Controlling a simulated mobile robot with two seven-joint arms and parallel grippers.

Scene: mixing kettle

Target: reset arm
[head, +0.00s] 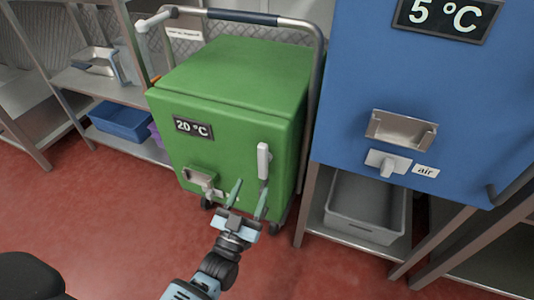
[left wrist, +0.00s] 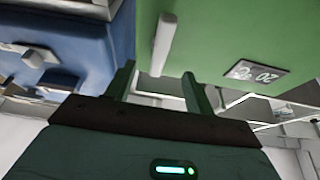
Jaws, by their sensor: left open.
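My left gripper (head: 247,200) is open and empty, in front of the lower part of the green box (head: 238,75). In the head view its fingers point up toward the box, just below the white upright handle (head: 263,161). In the left wrist view the two fingers (left wrist: 160,90) stand apart, with the white handle (left wrist: 163,45) and the green box (left wrist: 225,40) beyond them. Whether the fingers touch the box cannot be told. My right gripper does not show in either view.
The green box reads 20 °C and stands on a wheeled cart. A blue unit (head: 425,90) reading 5 °C is at right, above a grey bin (head: 365,232). Shelves with a blue crate (head: 121,121) stand at left. The red floor (head: 90,215) is open at lower left.

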